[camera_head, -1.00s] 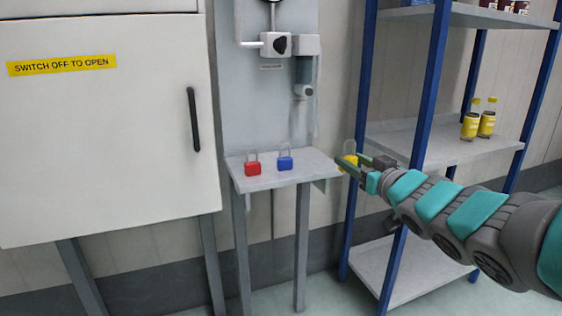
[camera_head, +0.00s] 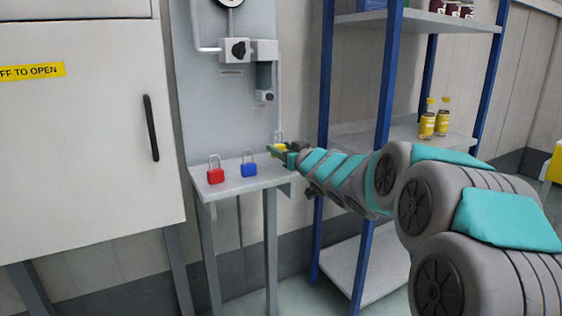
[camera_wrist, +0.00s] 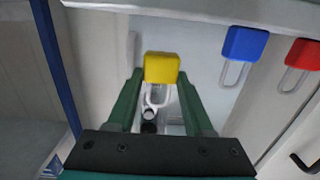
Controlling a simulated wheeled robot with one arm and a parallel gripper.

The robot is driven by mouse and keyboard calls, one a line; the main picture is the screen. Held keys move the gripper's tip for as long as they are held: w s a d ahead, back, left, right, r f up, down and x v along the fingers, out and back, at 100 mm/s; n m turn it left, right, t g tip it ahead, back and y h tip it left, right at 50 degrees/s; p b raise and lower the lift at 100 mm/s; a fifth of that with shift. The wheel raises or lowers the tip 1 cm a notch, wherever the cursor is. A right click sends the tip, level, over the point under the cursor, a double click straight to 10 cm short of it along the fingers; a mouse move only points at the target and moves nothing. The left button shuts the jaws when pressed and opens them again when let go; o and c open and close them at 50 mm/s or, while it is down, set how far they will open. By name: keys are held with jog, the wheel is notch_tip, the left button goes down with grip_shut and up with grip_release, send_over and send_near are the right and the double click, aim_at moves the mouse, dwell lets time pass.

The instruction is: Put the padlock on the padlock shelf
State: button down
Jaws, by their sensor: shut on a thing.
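A yellow padlock (camera_head: 279,146) is held in my gripper (camera_head: 284,150), which is shut on it at the right end of the small grey shelf (camera_head: 232,184). In the wrist view the yellow padlock (camera_wrist: 161,67) sits between the green fingertips (camera_wrist: 160,82), its shackle toward the palm. A red padlock (camera_head: 215,175) and a blue padlock (camera_head: 249,168) stand upright on the shelf. The blue one (camera_wrist: 245,43) and red one (camera_wrist: 304,53) also show in the wrist view. I cannot tell whether the yellow padlock touches the shelf.
A blue-posted rack (camera_head: 386,90) stands right of the shelf, with yellow bottles (camera_head: 434,120) on its middle level. A panel with a valve and gauge (camera_head: 238,52) rises behind the shelf. A white cabinet (camera_head: 80,140) stands at left. The shelf's right part is clear.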

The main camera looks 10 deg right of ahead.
aim_at(281, 171)
jog(key=shift+w+f+b, duration=0.1)
jog(key=shift+f+b, duration=0.25)
jog(key=shift+f, duration=1.5)
jog(key=shift+r, duration=0.1)
jog(key=shift+c, duration=1.4)
grip_release()
jog(key=shift+r, duration=0.1)
jog(key=v, duration=1.2)
